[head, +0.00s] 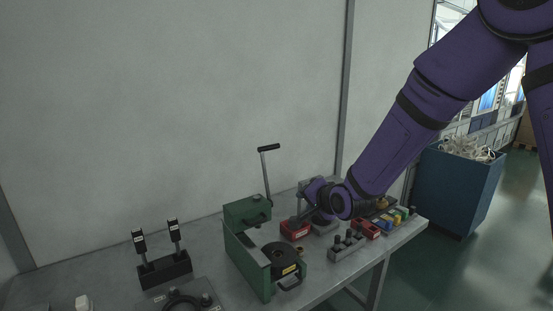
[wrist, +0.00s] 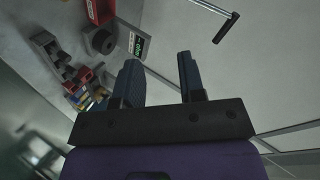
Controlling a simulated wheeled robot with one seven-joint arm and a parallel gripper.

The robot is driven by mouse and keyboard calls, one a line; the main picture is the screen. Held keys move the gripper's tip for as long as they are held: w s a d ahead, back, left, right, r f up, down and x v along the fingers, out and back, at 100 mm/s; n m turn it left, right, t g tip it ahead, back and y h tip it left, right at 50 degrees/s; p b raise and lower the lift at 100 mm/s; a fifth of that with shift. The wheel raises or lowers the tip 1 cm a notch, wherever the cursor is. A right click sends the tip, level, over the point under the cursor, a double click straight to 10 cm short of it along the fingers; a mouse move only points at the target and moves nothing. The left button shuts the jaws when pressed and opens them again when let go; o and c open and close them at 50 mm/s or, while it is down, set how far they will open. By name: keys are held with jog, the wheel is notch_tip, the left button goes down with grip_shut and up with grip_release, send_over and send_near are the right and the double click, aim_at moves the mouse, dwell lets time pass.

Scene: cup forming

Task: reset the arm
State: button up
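My arm, purple with black bands, reaches in from the upper right of the head view. My gripper (wrist: 160,80) shows two dark ribbed fingers standing apart in the wrist view, with nothing seen between them. In the head view my gripper (head: 302,217) is low over the back of the bench, to the right of the green press (head: 245,262), with its fingers hard to make out. The press has an upright lever with a black grip (head: 268,148). The lever grip (wrist: 226,28) also shows at the top of the wrist view, apart from the fingers.
The grey bench (head: 325,269) carries a red box (head: 294,231), a grey block with pegs (head: 347,245), coloured bins (head: 382,221) and a black stand with two upright tools (head: 164,270). A blue bin (head: 455,190) stands right of the bench. The wall is close behind.

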jog(key=s+d+r+n+g+h, duration=0.2)
jog(key=s+d+r+n+h, duration=0.25)
jog(key=s+d+r, duration=0.95)
jog(key=s+d+r+n+g, duration=0.1)
jog(key=s+d, duration=0.3)
jog(key=s, duration=0.6)
jog(key=s+d+r+n+g+h, duration=0.1)
jog(key=s+d+r+g, duration=0.1)
jog(key=s, duration=0.9)
jog(key=shift+s+d+g, duration=0.3)
jog(key=shift+d+g, duration=0.2)
jog(key=shift+d, duration=0.45)
